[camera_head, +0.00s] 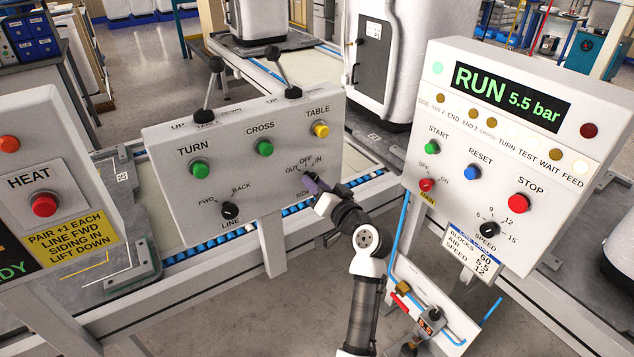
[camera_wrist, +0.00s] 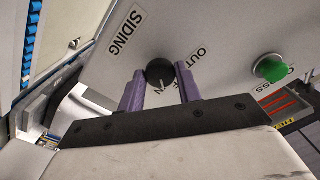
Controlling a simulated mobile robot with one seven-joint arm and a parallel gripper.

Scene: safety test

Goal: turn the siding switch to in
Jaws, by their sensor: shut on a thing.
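The siding switch is a round black knob (camera_wrist: 159,72) on a pale grey sloping panel (camera_head: 165,140). In the wrist view it sits between the two purple fingers of my gripper (camera_wrist: 160,82), which is shut on it. In the head view my gripper (camera_head: 318,186) covers most of the switch and part of its SIDING label. The labels OUT, OFF and IN show around it, left to right. In the wrist view a finger covers part of the lettering. I cannot tell for certain which label the knob points to.
The same panel carries the line knob (camera_head: 230,210), green TURN (camera_head: 199,170) and CROSS (camera_head: 264,147) buttons, a yellow TABLE button (camera_head: 321,129) and two levers on top. A display panel (camera_head: 420,130) reading RUN 5.5 bar stands close at right. The HEAT panel (camera_head: 75,150) is at left.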

